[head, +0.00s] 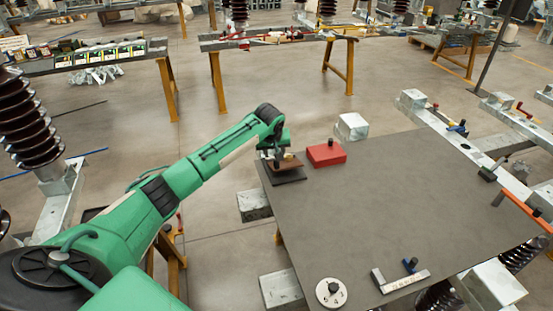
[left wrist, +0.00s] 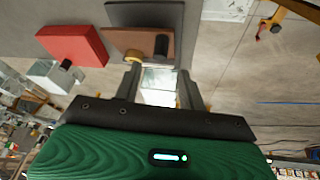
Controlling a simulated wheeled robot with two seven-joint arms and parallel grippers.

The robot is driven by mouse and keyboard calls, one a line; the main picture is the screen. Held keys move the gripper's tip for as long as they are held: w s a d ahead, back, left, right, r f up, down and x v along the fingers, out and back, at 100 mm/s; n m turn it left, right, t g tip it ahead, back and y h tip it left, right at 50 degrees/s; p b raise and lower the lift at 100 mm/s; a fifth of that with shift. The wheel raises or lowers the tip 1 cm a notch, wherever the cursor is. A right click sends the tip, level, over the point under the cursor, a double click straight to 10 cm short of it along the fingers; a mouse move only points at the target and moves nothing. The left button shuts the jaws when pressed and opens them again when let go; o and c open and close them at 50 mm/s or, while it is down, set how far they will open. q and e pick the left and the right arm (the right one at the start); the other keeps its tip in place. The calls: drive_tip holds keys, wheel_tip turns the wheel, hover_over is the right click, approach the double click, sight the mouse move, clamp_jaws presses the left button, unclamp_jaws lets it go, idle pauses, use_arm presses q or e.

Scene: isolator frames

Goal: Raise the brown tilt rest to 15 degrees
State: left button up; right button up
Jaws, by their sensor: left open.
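The brown tilt rest (head: 291,163) sits on a dark base plate (head: 288,180) at the far left corner of the grey table. In the left wrist view the brown rest (left wrist: 120,39) shows with a black cylindrical knob (left wrist: 161,46) and a small yellowish round part (left wrist: 134,56) at its near edge. I cannot read its tilt angle. My left gripper (head: 277,161) is over the rest's left end and hides part of it. In the left wrist view my left gripper (left wrist: 160,82) is open, its fingers apart and empty, just short of the black knob. My right gripper is not in view.
A red block (head: 326,153) with a black knob stands right of the rest. A round white dial (head: 331,292) and a metal angle piece (head: 400,283) lie at the table's near edge. The grey table's (head: 390,205) middle is clear.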

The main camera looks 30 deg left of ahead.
use_arm(q)
drive_tip(key=x, duration=0.5)
drive_tip(key=shift+f, duration=0.2)
drive_tip(key=shift+w+a+f, duration=0.15)
drive_tip(key=shift+w+f, duration=0.15)
drive_tip(key=shift+f, duration=0.25)
drive_tip(key=c, duration=0.7)
drive_tip(key=shift+f, duration=0.1)
clamp_jaws()
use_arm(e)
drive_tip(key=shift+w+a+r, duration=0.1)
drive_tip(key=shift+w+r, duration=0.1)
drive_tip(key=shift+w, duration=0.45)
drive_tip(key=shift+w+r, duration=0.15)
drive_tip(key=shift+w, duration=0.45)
